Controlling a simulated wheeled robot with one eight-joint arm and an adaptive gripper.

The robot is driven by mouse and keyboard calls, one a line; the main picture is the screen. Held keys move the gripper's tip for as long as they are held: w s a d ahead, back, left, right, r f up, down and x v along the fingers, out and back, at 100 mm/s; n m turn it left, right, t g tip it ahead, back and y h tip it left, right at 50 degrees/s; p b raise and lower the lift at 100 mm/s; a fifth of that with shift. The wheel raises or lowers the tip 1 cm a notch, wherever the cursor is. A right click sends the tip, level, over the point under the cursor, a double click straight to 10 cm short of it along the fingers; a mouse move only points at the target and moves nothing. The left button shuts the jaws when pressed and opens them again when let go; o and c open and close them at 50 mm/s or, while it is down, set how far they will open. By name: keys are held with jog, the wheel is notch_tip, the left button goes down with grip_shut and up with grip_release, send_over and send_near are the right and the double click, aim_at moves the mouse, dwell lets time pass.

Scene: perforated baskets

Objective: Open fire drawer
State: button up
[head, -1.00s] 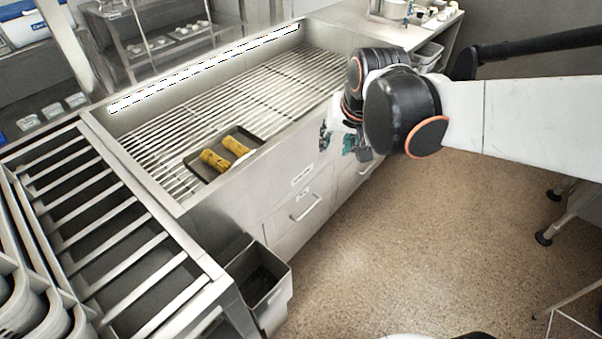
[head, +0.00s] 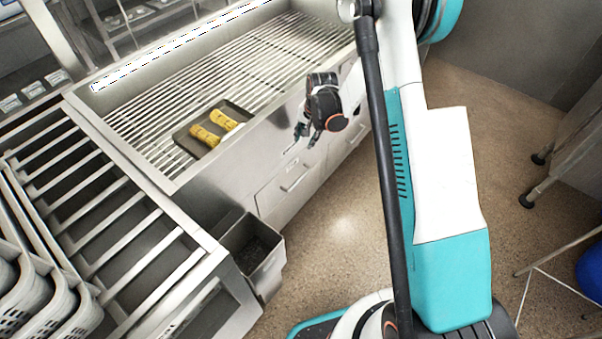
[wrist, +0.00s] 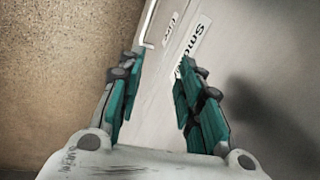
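The wrist view shows a small label reading "Fire" (wrist: 170,24) on a grey metal drawer front, with a bar handle (wrist: 150,28) beside it. A larger label, partly hidden by a finger, starts with "Smo" (wrist: 195,42) on the panel nearer me. In the head view a drawer front (head: 272,198) with a bar handle (head: 294,179) sits low on the grill unit and looks closed; it seems to be the Fire one. My gripper (head: 302,132) is in front of the panel above it. In the wrist view its teal fingers (wrist: 161,68) are apart with nothing between them, short of the handle.
The steel grill unit (head: 160,180) carries a dark tray (head: 184,140) with two yellow corn-like pieces. A grey bin (head: 262,262) hangs at the unit's near corner. A slatted rack (head: 150,245) stands left. Speckled floor (head: 335,230) before the drawers is clear.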

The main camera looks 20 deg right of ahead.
jog(key=m, duration=0.2)
send_near(301, 178)
jog(key=shift+g, duration=0.3)
jog(key=f+b, duration=0.1)
jog(key=f, duration=0.1)
jog(key=w+f+b, duration=0.1)
jog(key=f+b, duration=0.1)
jog(key=f, duration=0.1)
jog(key=w+f+b, duration=0.1)
jog(key=f, duration=0.2)
jog(key=shift+a, duration=0.4)
jog(key=shift+r, duration=0.1)
jog(key=shift+c, duration=0.5)
grip_shut()
